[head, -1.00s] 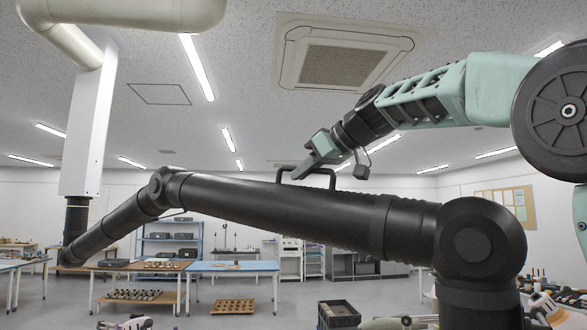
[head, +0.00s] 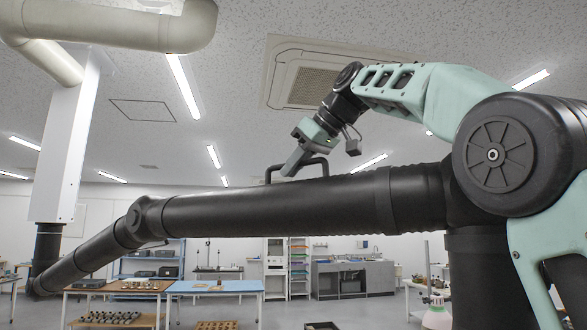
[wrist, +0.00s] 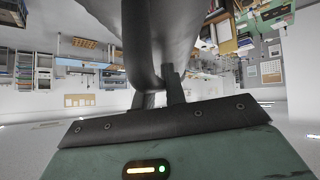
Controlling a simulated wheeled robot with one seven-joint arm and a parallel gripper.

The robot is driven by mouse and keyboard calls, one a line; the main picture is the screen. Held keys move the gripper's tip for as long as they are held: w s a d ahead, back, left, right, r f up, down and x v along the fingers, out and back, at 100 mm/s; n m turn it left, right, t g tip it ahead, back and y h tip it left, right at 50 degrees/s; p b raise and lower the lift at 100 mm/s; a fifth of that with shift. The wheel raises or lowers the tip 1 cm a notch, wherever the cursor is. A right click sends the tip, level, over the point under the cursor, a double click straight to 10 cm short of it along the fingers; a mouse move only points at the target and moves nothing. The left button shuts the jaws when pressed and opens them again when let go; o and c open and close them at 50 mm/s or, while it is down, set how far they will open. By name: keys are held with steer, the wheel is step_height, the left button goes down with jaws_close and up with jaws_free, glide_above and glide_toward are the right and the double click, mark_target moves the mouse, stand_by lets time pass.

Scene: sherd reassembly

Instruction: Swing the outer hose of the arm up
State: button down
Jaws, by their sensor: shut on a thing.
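The outer hose (head: 290,207) is a thick black tube of the extraction arm. It runs nearly level across the head view, its right end slightly higher than its left. It starts at the elbow joint (head: 148,219) and passes behind my arm at the right. A black loop handle (head: 325,166) stands on top of it. My gripper (head: 291,170) comes down from above and is shut on the handle's left part. In the wrist view the hose (wrist: 185,28) fills the top middle, beyond the gripper (wrist: 160,95). The exact grip is partly hidden.
The inner hose (head: 85,258) slopes down left to a swivel (head: 46,250) under a white column (head: 67,145). A beige duct (head: 150,32) and a ceiling unit (head: 310,85) are above. Air above the hose's middle is clear.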

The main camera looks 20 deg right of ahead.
steer(key=c, duration=1.5)
jaws_free()
steer(key=shift+s, duration=0.1)
steer(key=shift+o, duration=0.2)
steer(key=shift+d+r, duration=0.1)
steer(key=v, duration=1.1)
steer(key=shift+s+r, duration=0.2)
steer(key=shift+s, duration=0.1)
steer(key=shift+d, duration=0.15)
